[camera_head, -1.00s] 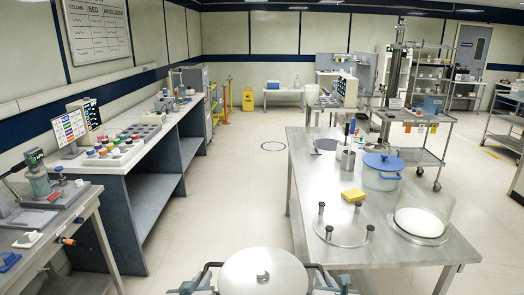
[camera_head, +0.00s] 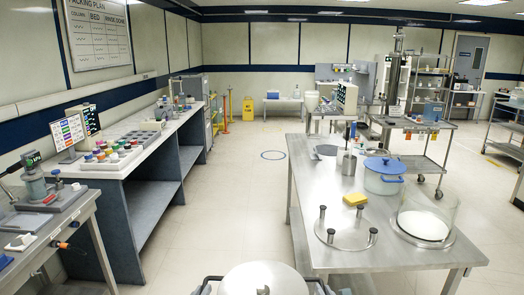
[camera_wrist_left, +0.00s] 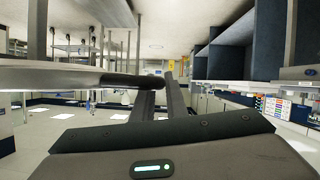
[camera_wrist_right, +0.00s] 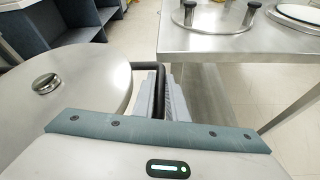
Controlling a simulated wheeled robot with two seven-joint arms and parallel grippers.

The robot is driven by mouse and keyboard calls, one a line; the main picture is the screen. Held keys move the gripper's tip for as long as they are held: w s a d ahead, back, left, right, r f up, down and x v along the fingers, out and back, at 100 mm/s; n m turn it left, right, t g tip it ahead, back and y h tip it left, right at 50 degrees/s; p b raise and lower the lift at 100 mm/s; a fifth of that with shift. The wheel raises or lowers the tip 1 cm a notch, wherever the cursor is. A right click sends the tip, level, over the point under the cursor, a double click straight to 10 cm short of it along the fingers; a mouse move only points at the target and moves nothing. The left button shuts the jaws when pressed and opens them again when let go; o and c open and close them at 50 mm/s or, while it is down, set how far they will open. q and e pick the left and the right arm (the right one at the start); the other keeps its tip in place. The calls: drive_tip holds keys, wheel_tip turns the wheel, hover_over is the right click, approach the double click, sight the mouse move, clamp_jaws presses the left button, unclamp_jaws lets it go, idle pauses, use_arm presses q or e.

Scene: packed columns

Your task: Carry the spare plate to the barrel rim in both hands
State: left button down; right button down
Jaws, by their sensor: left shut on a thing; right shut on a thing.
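A round steel plate with a small centre knob (camera_head: 264,283) is at the bottom middle of the head view, its near part cut off. It also shows at the left of the right wrist view (camera_wrist_right: 60,105). Dark handles stand out from its sides. My left gripper (camera_wrist_left: 158,88) is shut on the handle at the plate's left side. My right gripper (camera_wrist_right: 162,84) is shut on the handle at its right side. Both grippers are almost wholly below the head view. A clear cylinder (camera_head: 441,207) with a white bed stands on the steel table; I cannot tell whether it is the barrel.
The steel table (camera_head: 325,183) is ahead on the right. It bears a round plate with upright dark knobs (camera_head: 347,236), a yellow sponge (camera_head: 355,199) and a blue-lidded pot (camera_head: 384,178). Benches (camera_head: 135,165) line the left. The floor between (camera_head: 225,210) is clear.

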use_arm(q)
drive_tip(key=shift+r, duration=0.4)
use_arm(e)
drive_tip(key=shift+r, duration=0.35)
